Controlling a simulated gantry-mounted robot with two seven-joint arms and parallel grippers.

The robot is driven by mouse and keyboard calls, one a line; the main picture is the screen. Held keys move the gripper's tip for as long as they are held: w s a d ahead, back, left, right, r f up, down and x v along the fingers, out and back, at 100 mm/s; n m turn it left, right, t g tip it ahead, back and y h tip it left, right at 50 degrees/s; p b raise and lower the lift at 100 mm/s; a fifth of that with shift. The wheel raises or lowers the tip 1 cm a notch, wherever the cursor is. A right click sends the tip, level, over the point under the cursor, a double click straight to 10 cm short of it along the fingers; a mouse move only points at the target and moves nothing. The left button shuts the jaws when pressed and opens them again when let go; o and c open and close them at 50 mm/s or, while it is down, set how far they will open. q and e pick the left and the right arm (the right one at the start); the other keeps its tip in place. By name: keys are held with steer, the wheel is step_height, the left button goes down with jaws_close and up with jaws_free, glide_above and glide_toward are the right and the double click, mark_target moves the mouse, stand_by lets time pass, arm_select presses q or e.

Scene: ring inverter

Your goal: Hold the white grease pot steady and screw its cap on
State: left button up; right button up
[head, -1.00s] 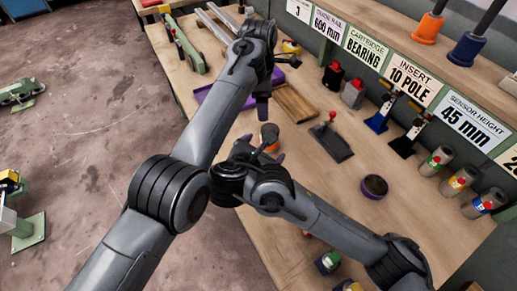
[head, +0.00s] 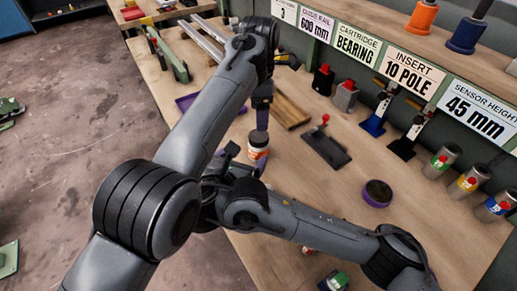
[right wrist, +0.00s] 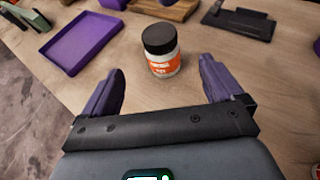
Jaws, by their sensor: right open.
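The white grease pot (head: 258,152) has an orange label and stands upright on the bench. A black cap (head: 258,137) sits on its top; how tight it is cannot be told. In the right wrist view the pot (right wrist: 163,64) and cap (right wrist: 159,39) show clearly, just beyond my right gripper (right wrist: 162,88). Its purple fingers are open and apart, with nothing between them. In the head view my right gripper (head: 244,158) is on the near side of the pot, partly hidden by its own arm. My left gripper (head: 262,115) points down above the cap in the picture; its finger gap is hidden.
A purple tray (right wrist: 85,42) lies left of the pot, and a wooden block (head: 291,111) lies behind. A dark stand with a red knob (head: 326,148) and a purple-rimmed round dish (head: 377,194) lie to the right. Several cans line the back right. Bare bench surrounds the pot.

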mark_target(255, 144)
steer(key=shift+x, duration=5.4)
steer(key=shift+f, duration=0.1)
jaws_close()
arm_select(q)
steer(key=shift+m, duration=2.2)
steer(key=shift+f, duration=4)
